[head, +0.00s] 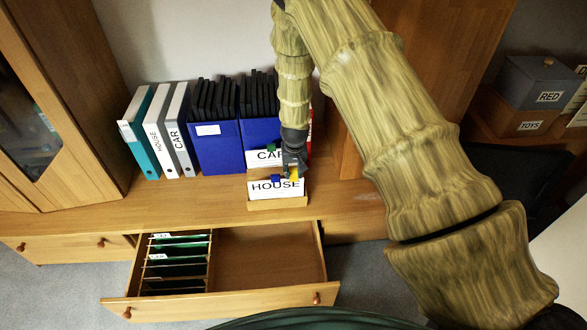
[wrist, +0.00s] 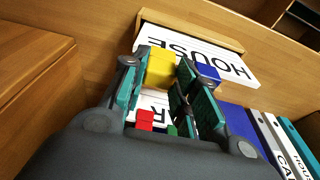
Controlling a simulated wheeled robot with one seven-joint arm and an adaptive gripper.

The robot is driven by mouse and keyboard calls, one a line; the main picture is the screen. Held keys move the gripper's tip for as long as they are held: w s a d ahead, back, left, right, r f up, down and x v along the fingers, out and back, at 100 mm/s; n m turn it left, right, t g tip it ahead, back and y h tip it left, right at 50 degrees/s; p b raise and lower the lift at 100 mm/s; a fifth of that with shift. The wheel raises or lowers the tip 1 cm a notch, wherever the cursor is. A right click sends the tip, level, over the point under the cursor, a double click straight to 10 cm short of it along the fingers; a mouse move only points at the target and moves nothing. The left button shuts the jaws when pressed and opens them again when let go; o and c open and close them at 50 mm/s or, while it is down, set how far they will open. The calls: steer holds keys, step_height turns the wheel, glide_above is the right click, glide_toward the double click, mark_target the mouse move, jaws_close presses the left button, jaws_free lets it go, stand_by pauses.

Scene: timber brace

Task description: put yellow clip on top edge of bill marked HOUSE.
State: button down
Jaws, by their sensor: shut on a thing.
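The white bill marked HOUSE (head: 268,188) stands in a wooden holder on the desk; it shows upside down in the wrist view (wrist: 218,66). My gripper (head: 293,166) is shut on the yellow clip (wrist: 160,68). The yellow clip also shows in the head view (head: 294,173), at the top edge of the HOUSE bill, right of the middle. Its far end overlaps the bill's edge in the wrist view; I cannot tell whether it straddles the edge. A blue clip (head: 275,178) sits on the same edge, to the left in the head view.
A bill marked CAR (head: 262,158) stands behind, with a green clip (head: 270,147); a red clip (wrist: 145,117) shows in the wrist view. Binders (head: 160,135) and blue file boxes (head: 215,145) stand left and behind. An open drawer (head: 225,300) juts out below the desk.

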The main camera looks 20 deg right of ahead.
steer(key=shift+f+b, duration=0.3)
steer(key=shift+f, duration=0.75)
stand_by(0.4)
steer(key=c, duration=1)
jaws_free()
steer(key=shift+c, duration=0.2)
steer(key=o, duration=0.5)
steer(key=shift+r, duration=0.1)
steer(key=shift+r+p, duration=2.85)
steer(key=shift+r, duration=1.1)
